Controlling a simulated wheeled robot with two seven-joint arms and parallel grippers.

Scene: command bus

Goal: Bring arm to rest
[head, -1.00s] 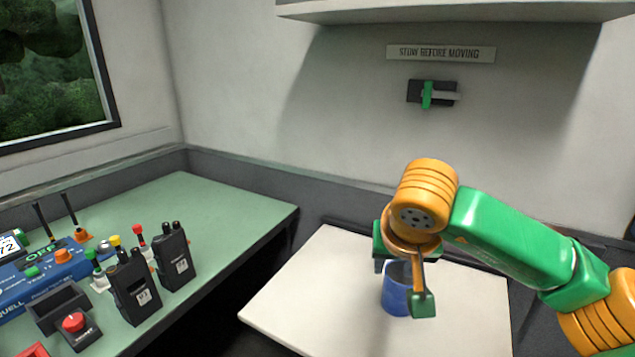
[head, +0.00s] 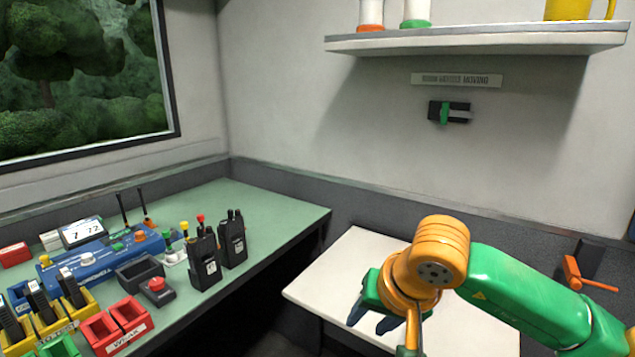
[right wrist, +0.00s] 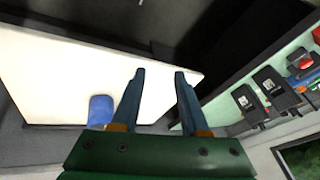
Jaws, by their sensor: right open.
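My right arm, green and orange, comes in from the right in the head view over the white table (head: 330,275). My right gripper (head: 373,318) has its dark fingers apart; part of it is cut off or hidden by my wrist. In the right wrist view the right gripper (right wrist: 161,78) is open, with nothing between its fingers. A blue cup (right wrist: 100,110) stands on the white table beside the fingers, to their left and apart from them. The cup is hidden in the head view. My left gripper is not in view.
A green desk (head: 270,205) at left holds two black radios (head: 205,262), a blue console (head: 90,262) and red and yellow trays. A shelf (head: 480,38) hangs above a wall latch (head: 448,112). An orange handle (head: 575,272) is at right. The air above the table's left part is clear.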

